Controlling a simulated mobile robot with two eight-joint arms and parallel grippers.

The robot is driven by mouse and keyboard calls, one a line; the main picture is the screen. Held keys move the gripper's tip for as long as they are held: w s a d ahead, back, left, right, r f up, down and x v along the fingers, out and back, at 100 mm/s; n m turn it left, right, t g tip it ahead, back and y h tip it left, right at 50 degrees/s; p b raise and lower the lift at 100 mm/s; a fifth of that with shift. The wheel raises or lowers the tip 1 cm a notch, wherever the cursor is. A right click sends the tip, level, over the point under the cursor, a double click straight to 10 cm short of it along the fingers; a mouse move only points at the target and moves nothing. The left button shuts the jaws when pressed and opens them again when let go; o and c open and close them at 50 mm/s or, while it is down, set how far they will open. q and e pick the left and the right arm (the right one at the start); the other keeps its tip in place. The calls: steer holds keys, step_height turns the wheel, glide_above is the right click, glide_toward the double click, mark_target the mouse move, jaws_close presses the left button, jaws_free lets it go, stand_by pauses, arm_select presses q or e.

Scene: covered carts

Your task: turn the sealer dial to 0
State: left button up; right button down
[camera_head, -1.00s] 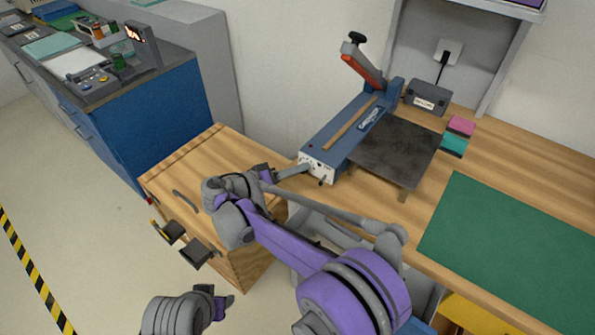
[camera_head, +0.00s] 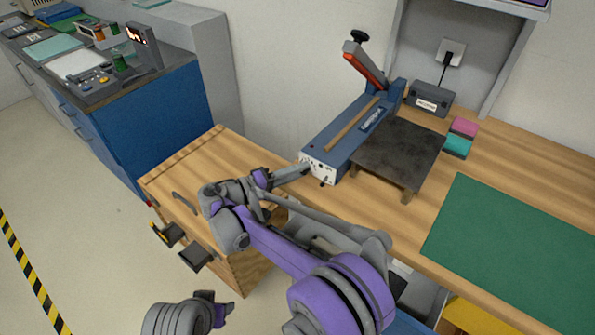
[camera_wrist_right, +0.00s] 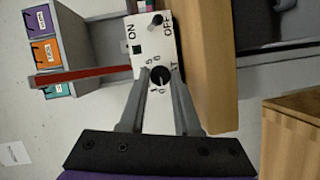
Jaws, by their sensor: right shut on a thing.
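The blue sealer (camera_head: 345,140) stands on the wooden bench with its red-edged lever arm raised. Its white control panel (camera_head: 319,171) faces my right gripper (camera_head: 303,166). In the right wrist view the panel (camera_wrist_right: 146,44) shows ON and OFF lettering beside a switch. Below it is the black dial (camera_wrist_right: 160,77), with small marks around it that I cannot read surely. My right gripper (camera_wrist_right: 160,80) is shut on the dial, one finger on each side. My left gripper (camera_head: 222,308) is low at the bottom of the head view, apart from everything; its jaws are too unclear to judge.
A dark plate (camera_head: 398,155) lies right of the sealer, with pink and teal blocks (camera_head: 459,138) and a grey box (camera_head: 430,98) behind. A green mat (camera_head: 520,230) covers the bench's right. A wooden cabinet (camera_head: 200,165) stands left of the bench.

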steer(key=c, duration=0.6)
jaws_free()
